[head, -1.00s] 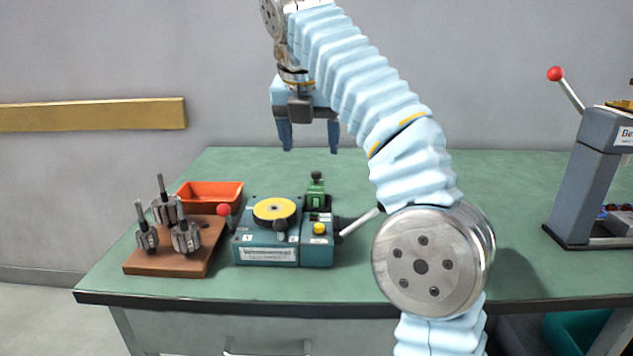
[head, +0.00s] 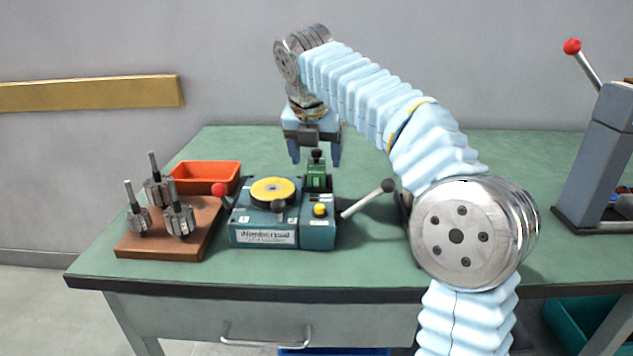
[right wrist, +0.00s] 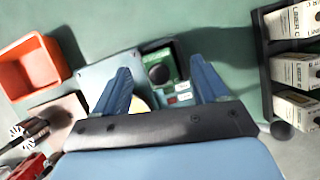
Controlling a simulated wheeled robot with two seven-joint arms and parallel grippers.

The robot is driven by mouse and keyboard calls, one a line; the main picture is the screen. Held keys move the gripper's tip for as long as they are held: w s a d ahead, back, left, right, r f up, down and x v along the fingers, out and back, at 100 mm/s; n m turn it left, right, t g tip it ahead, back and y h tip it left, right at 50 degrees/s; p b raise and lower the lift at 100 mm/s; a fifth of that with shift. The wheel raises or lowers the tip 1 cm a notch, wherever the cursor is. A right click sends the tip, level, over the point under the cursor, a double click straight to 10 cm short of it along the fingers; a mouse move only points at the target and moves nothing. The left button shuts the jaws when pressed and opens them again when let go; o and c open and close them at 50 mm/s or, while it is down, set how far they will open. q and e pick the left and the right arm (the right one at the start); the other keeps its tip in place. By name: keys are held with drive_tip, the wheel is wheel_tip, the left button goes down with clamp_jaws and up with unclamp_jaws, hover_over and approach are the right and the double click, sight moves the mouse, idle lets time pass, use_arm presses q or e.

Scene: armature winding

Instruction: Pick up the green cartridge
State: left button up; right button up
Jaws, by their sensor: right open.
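The green cartridge (head: 317,172) with a black knob on top stands upright at the back right of the blue winding machine (head: 300,237). In the right wrist view the cartridge (right wrist: 181,75) shows between the fingers, its black knob foremost. My right gripper (head: 315,160) is open, pointing down, with its fingers to either side of the knob in the head view. The fingers also show spread in the right wrist view (right wrist: 162,78). I cannot tell whether they touch the cartridge. My left gripper is not in view.
A wooden block (head: 165,247) with several metal armatures and an orange tray (head: 206,177) stand left of the machine. A lever with a black knob (head: 388,186) sticks out right. A dark rack of white boxes (right wrist: 262,60) stands beyond it. A grey press (head: 597,165) is far right.

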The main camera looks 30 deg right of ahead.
drive_tip(key=shift+x, duration=1.05)
drive_tip(key=shift+c, duration=0.3)
drive_tip(key=c, duration=1.2)
drive_tip(key=shift+o, duration=0.2)
